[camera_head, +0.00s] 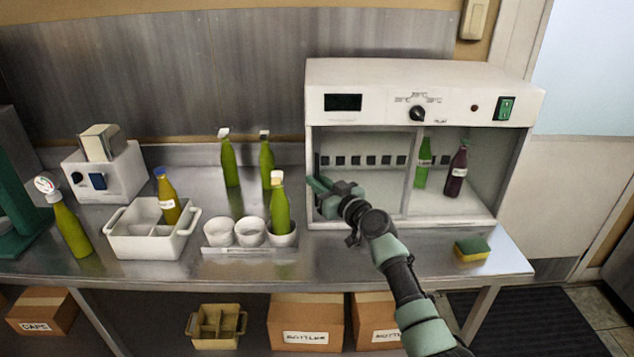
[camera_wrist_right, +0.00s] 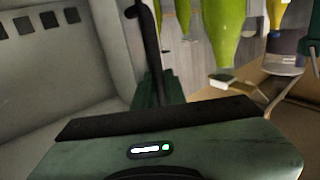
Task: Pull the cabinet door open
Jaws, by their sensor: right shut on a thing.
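The white cabinet (camera_head: 425,78) stands at the right of the steel bench, with a display, a dial and a green switch on its top panel. Its interior is visible; a grey upright (camera_head: 411,172) divides the front. I cannot tell how far the door is open. My right gripper (camera_head: 322,186) is at the cabinet's left front edge, shut on a dark handle. In the right wrist view, the dark curved handle (camera_wrist_right: 148,45) rises from between the fingers, beside the pale cabinet interior (camera_wrist_right: 55,60). The gripper hides part of the left front. My left gripper is not in view.
A green bottle (camera_head: 424,163) and a dark bottle (camera_head: 457,170) stand inside the cabinet at right. A bottle (camera_head: 280,207) stands in a white cup holder (camera_head: 250,250) left of my gripper. A sponge (camera_head: 472,248) lies at the front right. A white crate (camera_head: 150,244) is farther left.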

